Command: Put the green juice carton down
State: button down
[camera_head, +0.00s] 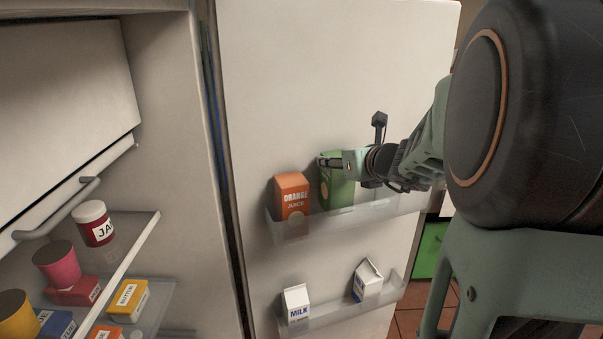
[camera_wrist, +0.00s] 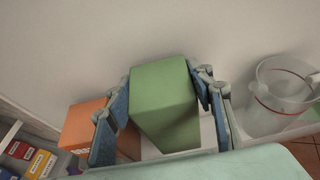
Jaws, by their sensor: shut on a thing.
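The green juice carton (camera_head: 338,193) is at the upper shelf on the inside of the open fridge door, right of the orange juice carton (camera_head: 292,200). My gripper (camera_head: 337,163) is around its upper part, coming from the right. In the wrist view the green carton (camera_wrist: 165,105) stands between the two blue-padded fingers of my gripper (camera_wrist: 163,108), which are shut on it. The orange carton (camera_wrist: 84,122) is close beside the left finger.
A lower door shelf (camera_head: 345,312) holds two milk cartons (camera_head: 297,303). The fridge interior at left holds a jam jar (camera_head: 94,223) and several other items. A clear container (camera_wrist: 280,98) shows at right in the wrist view.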

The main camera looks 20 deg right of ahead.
aim_at(338, 174)
jog(key=shift+f+b, duration=0.65)
jog(key=shift+f, duration=1.2)
jog(key=c, duration=0.9)
grip_release()
jog(key=shift+f, duration=0.1)
jog(key=shift+c, duration=0.2)
